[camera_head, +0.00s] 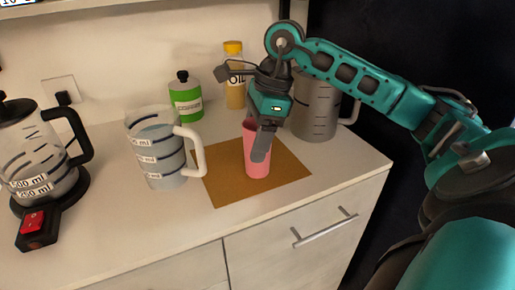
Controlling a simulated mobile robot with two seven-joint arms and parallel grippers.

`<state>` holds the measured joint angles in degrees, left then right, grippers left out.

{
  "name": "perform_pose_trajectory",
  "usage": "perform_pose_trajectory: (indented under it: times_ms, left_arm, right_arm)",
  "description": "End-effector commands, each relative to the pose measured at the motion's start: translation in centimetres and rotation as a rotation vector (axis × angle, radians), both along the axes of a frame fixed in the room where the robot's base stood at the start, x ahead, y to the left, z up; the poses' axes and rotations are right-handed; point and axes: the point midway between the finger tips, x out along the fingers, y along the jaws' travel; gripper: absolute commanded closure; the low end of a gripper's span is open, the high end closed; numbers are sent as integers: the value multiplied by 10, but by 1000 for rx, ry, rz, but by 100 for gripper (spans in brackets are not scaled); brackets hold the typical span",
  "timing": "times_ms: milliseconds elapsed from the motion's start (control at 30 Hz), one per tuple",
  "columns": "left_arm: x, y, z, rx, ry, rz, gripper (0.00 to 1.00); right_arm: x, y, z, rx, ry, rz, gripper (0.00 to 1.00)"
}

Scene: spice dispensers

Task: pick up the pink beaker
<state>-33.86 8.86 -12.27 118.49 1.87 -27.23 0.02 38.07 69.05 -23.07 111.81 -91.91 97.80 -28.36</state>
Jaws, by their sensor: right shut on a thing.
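The pink beaker (257,162) stands upright on a brown mat (222,190) on the counter. My right gripper (262,148) comes down over it from above, with one finger in front of its near wall. It is shut on the beaker; the other finger is largely hidden. I cannot tell whether the beaker's base touches the mat. My left gripper is not in view.
A measuring jug (153,158) stands left of the mat, its white handle near it. A grey pitcher (315,118), a green bottle (186,104) and a yellow-capped bottle (235,92) stand behind. A kettle (40,165) is at far left.

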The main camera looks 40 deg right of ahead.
Motion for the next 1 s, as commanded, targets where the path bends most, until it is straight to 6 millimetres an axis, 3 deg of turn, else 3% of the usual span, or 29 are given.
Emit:
perform_pose_trajectory:
  times_ms: [300, 733, 1000]
  left_arm:
    - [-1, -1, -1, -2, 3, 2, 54]
    - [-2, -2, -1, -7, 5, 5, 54]
    - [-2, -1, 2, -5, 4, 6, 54]
  right_arm:
    - [0, 0, 0, 0, -1, 0, 73]
    - [0, 0, 4, 1, -3, -1, 74]
    - [1, 0, 19, 1, -3, 0, 74]
